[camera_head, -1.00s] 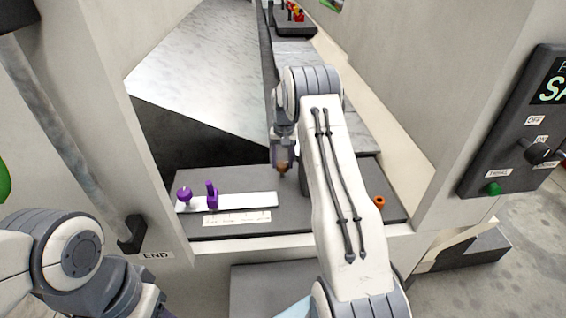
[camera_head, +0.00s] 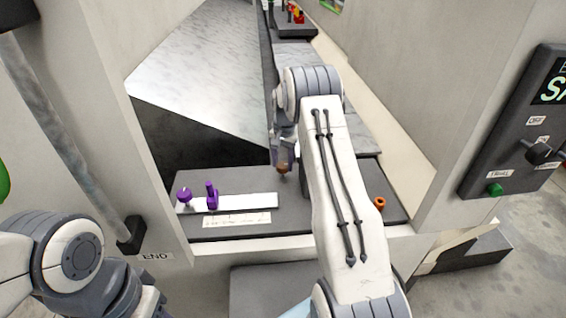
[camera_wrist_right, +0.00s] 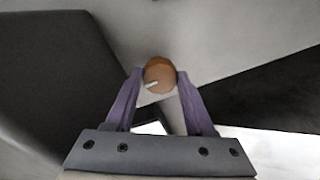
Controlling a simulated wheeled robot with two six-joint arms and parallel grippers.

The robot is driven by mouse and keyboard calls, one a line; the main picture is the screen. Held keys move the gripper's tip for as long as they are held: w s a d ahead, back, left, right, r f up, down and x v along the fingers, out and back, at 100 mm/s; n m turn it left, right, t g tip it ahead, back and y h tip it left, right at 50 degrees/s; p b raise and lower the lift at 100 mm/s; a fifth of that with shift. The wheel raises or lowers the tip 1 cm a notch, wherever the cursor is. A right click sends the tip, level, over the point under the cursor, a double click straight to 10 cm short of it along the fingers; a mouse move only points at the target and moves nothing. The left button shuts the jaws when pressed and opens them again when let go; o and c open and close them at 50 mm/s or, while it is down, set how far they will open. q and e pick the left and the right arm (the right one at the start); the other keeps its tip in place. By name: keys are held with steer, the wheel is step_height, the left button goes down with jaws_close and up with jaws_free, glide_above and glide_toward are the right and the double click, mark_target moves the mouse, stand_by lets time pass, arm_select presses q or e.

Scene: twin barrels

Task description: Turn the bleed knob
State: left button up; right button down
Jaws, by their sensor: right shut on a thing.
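The bleed knob appears to be the small round orange-brown knob (camera_wrist_right: 160,76) with a short white mark on its face. In the head view, the knob (camera_head: 283,168) is at the back of a dark grey panel. My right gripper (camera_wrist_right: 160,84) is shut on it, with one purple finger on each side. In the head view, the right gripper (camera_head: 282,163) reaches down to the knob, partly hidden by its own wrist. My left arm shows at the lower left, but its gripper fingers are not in view.
On the dark panel (camera_head: 240,180) are a white strip (camera_head: 245,201) with a purple knob (camera_head: 184,194) and a purple lever (camera_head: 211,196), and an orange ring-shaped part (camera_head: 379,204). Pale walls rise on both sides. A control box (camera_head: 512,150) hangs at the right.

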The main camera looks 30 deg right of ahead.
mark_target(283, 165)
steer(key=shift+r, duration=0.15)
steer(key=shift+c, duration=1.3)
jaws_free()
steer(key=shift+r, duration=0.35)
step_height(283, 165, up, 10)
steer(key=b, duration=0.2)
steer(key=shift+f, duration=0.15)
steer(key=shift+s, duration=0.1)
